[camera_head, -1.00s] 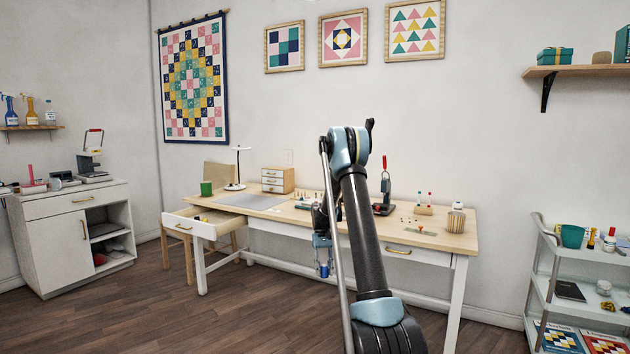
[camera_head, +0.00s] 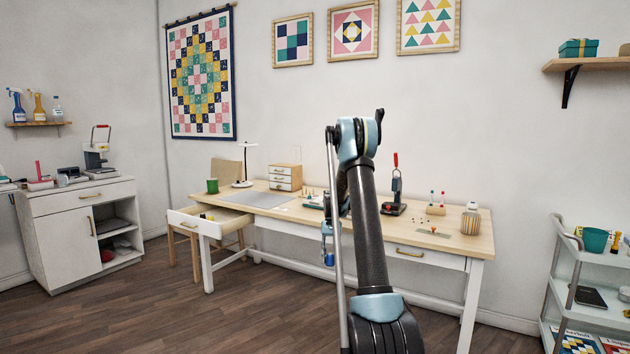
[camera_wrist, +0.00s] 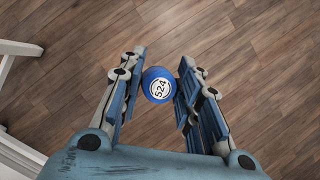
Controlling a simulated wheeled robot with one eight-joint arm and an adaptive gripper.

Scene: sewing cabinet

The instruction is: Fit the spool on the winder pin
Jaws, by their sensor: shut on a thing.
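A blue spool (camera_head: 329,259) hangs below my gripper (camera_head: 327,236), in front of the worktable (camera_head: 464,245) and lower than its top. In the wrist view the spool (camera_wrist: 158,85) shows its round end with a white label reading 524. It sits between the two fingers of my gripper (camera_wrist: 157,90), which is shut on it, over bare floor. I cannot make out the winder pin. A green base with small upright pegs (camera_head: 312,203) stands on the table, partly hidden behind my arm. Right of my arm stands a dark device with a red handle (camera_head: 396,188).
An open drawer (camera_head: 208,222) juts from the table's left front, near a wooden chair (camera_head: 228,172). Small bottles, loose bits and a ribbed pot (camera_head: 470,221) are on the table's right. A cart (camera_head: 580,290) stands right. Floor (camera_head: 150,285) is clear at front left.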

